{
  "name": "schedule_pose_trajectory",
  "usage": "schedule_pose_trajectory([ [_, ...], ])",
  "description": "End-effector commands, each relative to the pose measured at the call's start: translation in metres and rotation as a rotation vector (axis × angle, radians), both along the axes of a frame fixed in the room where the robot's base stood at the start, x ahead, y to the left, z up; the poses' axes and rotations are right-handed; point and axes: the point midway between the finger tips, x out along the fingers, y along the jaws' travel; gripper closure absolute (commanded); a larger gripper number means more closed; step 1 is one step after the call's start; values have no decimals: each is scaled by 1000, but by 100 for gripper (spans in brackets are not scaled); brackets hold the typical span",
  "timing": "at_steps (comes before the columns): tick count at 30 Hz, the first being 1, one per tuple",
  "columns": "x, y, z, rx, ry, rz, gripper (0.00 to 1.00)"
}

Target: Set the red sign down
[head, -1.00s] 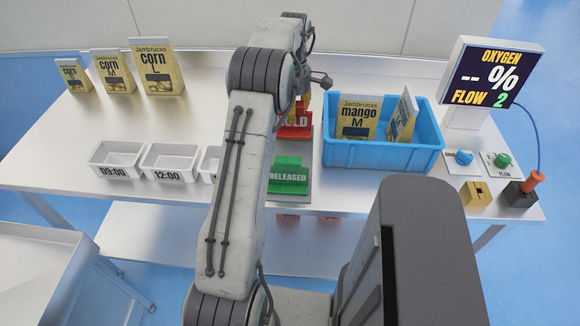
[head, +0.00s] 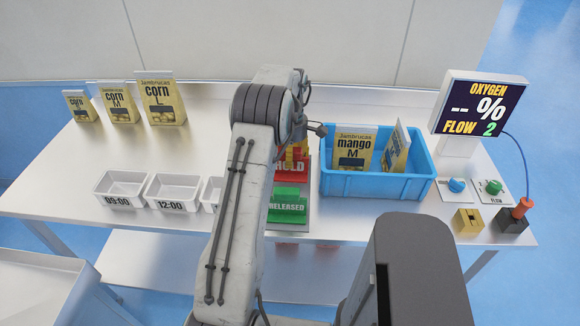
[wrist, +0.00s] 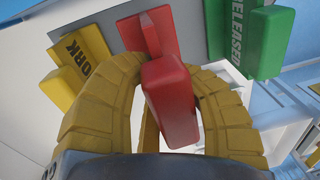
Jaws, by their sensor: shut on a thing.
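The red sign (head: 292,172), lettered HOLD, is just behind the green RELEASED sign (head: 287,208) in the head view. My gripper (head: 298,151) is above it with yellow fingers. In the wrist view my gripper (wrist: 168,125) is shut around the red sign's upright bar (wrist: 168,88). The red sign's flat part lies beyond, at or near the grey board (wrist: 200,28); I cannot tell if it touches. The green sign also shows in the wrist view (wrist: 251,42). A yellow sign lettered WORK (wrist: 75,68) is on the other side; my arm hides it in the head view.
A blue bin (head: 372,186) with mango pouches stands close to the right. White trays (head: 118,188) are at the left front, and corn pouches (head: 162,104) behind them. An oxygen display (head: 484,105) and knobs are at the far right. The middle left table is clear.

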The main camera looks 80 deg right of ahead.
Motion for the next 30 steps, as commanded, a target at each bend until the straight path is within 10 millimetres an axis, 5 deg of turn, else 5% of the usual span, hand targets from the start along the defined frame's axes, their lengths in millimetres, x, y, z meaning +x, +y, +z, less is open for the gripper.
schedule_pose_trajectory([
  [11, 0, 1, -14, 2, 0, 0, 100],
  [18, 0, 0, -41, 0, 0, 0, 100],
  [30, 0, 0, -46, -2, 0, 0, 100],
])
